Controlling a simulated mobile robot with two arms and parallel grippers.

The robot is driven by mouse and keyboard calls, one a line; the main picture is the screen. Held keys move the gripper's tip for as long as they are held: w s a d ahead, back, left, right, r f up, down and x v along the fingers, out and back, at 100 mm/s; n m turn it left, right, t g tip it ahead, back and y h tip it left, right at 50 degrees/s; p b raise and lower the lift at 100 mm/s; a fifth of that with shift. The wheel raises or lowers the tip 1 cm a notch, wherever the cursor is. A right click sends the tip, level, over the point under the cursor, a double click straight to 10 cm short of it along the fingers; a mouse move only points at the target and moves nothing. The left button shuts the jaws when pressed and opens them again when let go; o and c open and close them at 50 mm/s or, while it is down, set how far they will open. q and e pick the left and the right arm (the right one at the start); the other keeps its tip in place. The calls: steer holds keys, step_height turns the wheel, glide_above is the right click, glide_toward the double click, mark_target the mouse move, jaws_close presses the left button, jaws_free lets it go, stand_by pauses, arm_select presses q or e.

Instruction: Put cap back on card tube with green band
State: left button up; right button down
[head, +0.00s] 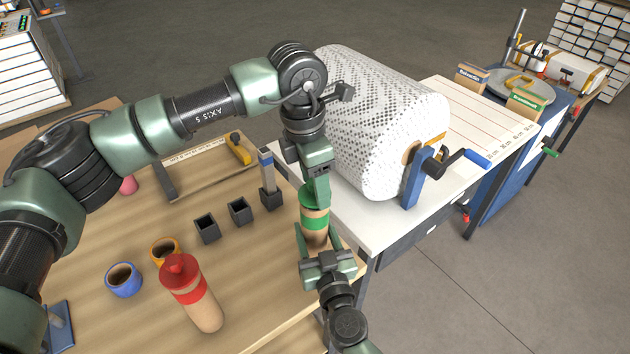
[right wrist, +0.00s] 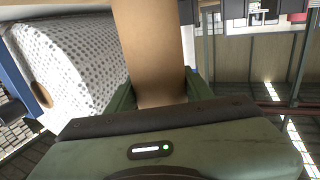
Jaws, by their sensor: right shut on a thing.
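The card tube with the green band (head: 315,239) stands roughly upright near the right edge of the wooden bench. My right gripper (head: 322,240) is shut around its lower body. In the right wrist view the plain brown tube (right wrist: 150,50) sits between the fingers (right wrist: 158,95). My left gripper (head: 315,190) points down directly over the tube's top, at the green cap (head: 312,206). Its fingertips overlap the cap, so whether they are closed on it is unclear. Whether the cap is seated or just above the tube is also unclear.
A red-capped tube (head: 196,300) stands left of my right gripper. Blue-rimmed (head: 124,280) and orange-rimmed (head: 164,250) cups and black square holders (head: 207,229) stand on the bench. A large bubble-wrap roll (head: 385,120) is close behind to the right, with a crank (head: 470,158).

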arm_select(q)
steer(key=shift+f, duration=0.65)
steer(key=o, duration=1.4)
steer(key=r, duration=0.4)
steer(key=a+r, duration=0.1)
steer(key=r, duration=0.7)
steer(key=shift+s+a, duration=0.2)
steer(key=shift+s, duration=0.05)
arm_select(e)
steer(key=c, duration=0.5)
jaws_free()
